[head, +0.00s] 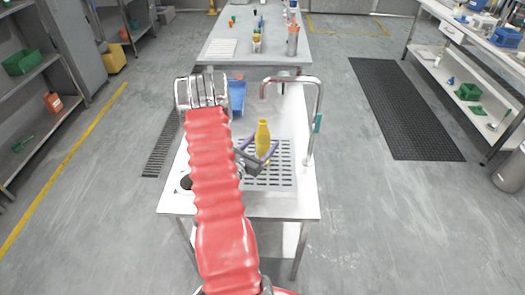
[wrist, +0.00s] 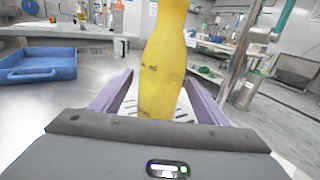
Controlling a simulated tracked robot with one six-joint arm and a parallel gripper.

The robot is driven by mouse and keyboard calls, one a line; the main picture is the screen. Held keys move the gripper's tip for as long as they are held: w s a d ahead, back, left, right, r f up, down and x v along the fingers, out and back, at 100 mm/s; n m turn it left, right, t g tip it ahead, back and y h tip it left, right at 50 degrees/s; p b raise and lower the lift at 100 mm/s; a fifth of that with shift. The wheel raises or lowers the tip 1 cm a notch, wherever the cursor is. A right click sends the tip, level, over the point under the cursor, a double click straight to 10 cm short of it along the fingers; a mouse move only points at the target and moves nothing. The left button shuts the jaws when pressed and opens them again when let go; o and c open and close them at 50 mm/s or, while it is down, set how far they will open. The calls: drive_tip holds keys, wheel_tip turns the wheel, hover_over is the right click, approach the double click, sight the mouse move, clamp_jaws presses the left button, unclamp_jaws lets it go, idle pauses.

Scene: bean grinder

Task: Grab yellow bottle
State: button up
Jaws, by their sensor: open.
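The yellow bottle (head: 262,137) stands upright on the slotted drain area of the metal table, in the middle of the head view. In the wrist view the bottle (wrist: 163,65) stands close in front, between the two purple fingers, with its top cut off by the frame edge. My gripper (head: 260,149) is open around the bottle, low down near its base. In the wrist view my gripper (wrist: 158,95) shows a finger on each side of the bottle, with a visible gap on the left; contact on the right is hard to tell.
A bent metal tap (head: 317,105) rises right of the bottle. A blue tray (head: 237,97) lies behind it, left in the wrist view (wrist: 38,62). The slotted drain surface (head: 282,178) is clear in front. A farther table (head: 228,47) holds several small items.

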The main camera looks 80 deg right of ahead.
sight(258, 140)
drive_tip(key=shift+c, duration=0.4)
drive_tip(key=c, duration=1.3)
drive_tip(key=shift+r, duration=1.15)
drive_tip(key=shift+w+a+r, duration=0.15)
drive_tip(key=shift+a+r, duration=0.2)
drive_tip(key=shift+r, duration=0.3)
drive_tip(key=v, duration=1.7)
drive_tip(key=shift+a, duration=0.2)
drive_tip(key=shift+f, duration=0.1)
